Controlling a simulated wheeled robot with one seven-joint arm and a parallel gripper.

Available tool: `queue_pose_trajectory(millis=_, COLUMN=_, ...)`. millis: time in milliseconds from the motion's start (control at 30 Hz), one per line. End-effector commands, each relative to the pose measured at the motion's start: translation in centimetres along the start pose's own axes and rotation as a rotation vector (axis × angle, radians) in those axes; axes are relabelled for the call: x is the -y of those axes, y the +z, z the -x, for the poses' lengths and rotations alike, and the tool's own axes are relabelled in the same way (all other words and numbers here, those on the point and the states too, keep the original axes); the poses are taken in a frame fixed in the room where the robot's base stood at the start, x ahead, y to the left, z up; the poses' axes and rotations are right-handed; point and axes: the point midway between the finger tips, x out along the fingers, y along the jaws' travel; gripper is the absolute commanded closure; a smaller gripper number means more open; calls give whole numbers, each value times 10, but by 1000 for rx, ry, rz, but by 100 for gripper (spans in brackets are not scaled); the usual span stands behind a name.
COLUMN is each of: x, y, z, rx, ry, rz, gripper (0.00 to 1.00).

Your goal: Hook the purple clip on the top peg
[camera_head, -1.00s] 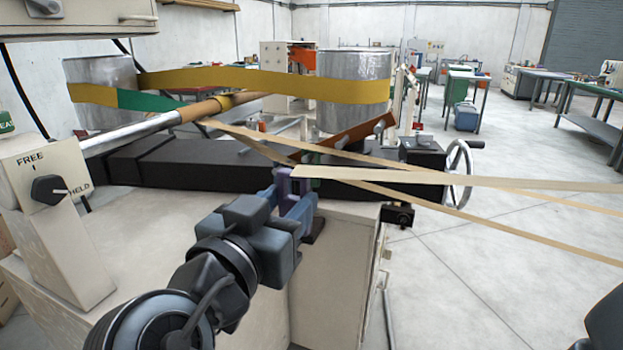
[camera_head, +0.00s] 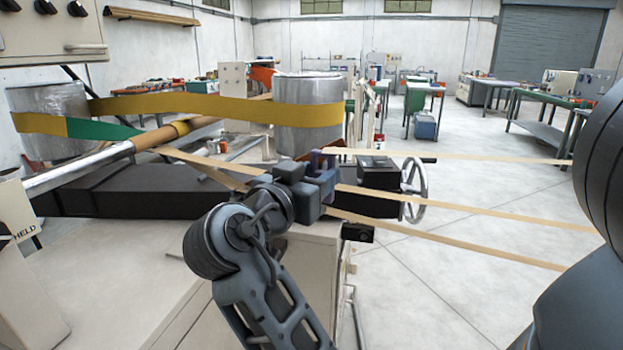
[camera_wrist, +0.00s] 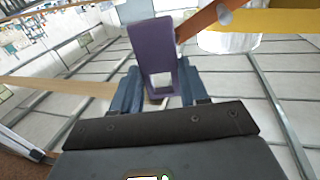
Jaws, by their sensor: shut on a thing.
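The purple clip (camera_wrist: 152,48) stands between my gripper's fingers (camera_wrist: 160,90) in the wrist view, with a square opening in its lower part. My gripper is shut on it. In the head view the clip (camera_head: 318,160) is partly hidden by my gripper (camera_head: 318,178). A pale strip (camera_head: 440,157) runs right from beside the clip. In the wrist view an orange-brown plate (camera_wrist: 202,20) lies just beyond the clip to the upper right, with a short grey peg (camera_wrist: 224,15) on it. The clip is not on this peg. I cannot tell whether it is the top one.
Two more pale strips (camera_head: 470,208) cross to the right at lower levels. A yellow band (camera_head: 215,106) runs to a silver drum (camera_head: 308,115) behind. A black beam (camera_head: 120,200) and a handwheel (camera_head: 414,190) flank my gripper. Open floor (camera_head: 480,290) lies to the right.

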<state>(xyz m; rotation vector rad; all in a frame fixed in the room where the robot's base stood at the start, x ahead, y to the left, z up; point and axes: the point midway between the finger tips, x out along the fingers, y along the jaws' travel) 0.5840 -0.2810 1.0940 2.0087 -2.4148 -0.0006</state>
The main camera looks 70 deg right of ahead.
Motion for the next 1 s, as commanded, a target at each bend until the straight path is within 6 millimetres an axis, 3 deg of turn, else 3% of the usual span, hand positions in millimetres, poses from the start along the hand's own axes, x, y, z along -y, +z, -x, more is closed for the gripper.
queue_pose_trajectory(millis=1000, x=14, y=4, z=-53, rx=0, ry=2, rz=0, gripper=86)
